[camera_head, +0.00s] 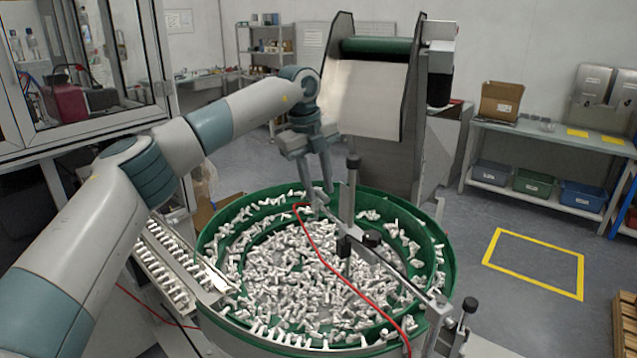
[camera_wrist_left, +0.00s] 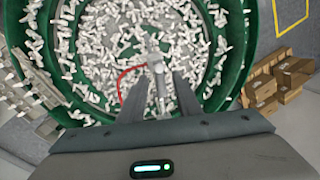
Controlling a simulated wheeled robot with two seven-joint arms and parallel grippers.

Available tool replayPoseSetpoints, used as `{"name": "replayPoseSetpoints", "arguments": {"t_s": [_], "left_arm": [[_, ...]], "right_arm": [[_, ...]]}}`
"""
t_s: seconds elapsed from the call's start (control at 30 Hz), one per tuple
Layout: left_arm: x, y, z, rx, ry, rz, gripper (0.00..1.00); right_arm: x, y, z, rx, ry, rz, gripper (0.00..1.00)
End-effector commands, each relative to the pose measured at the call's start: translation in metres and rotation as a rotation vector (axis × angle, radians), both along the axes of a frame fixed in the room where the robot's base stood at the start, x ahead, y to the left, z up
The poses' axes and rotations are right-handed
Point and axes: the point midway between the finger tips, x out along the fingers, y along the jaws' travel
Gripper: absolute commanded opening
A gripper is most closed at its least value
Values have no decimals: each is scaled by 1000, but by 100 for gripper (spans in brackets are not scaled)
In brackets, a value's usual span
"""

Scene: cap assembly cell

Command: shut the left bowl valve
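The green feeder bowl (camera_head: 205,240) holds many small white parts. A small grey metal fitting, which looks like the bowl valve (camera_head: 317,208), sits at the end of a red hose (camera_head: 340,268) over the bowl. In the left wrist view the valve (camera_wrist_left: 156,66) shows between and just beyond the fingertips. My left gripper (camera_head: 318,186) points down above it, with its fingers apart. In the left wrist view my left gripper (camera_wrist_left: 161,85) has a clear gap between its fingers. I cannot tell the handle's position or whether the fingers touch it. My right gripper is not in view.
A feed track (camera_head: 170,262) with white parts runs along the bowl's left side. A hopper with a conveyor (camera_head: 362,95) stands behind.

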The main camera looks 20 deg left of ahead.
Motion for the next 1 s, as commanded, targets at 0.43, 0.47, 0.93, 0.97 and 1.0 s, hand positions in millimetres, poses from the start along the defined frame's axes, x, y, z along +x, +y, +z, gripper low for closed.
{"name": "replayPoseSetpoints", "arguments": {"t_s": [0.43, 0.47, 0.93, 0.97, 1.0], "left_arm": [[0, 0, 0, 0, 0, 0, 0], [0, 0, 0, 0, 0, 0, 0], [0, 2, 1, -2, 0, -111, 0], [-1, 3, 1, -2, 0, -130, 0], [-1, 3, 2, -3, 0, -154, 0]], "right_arm": [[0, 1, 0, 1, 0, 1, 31], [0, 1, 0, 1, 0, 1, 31], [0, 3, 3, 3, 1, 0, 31], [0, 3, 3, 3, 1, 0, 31], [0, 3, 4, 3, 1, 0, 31]]}}
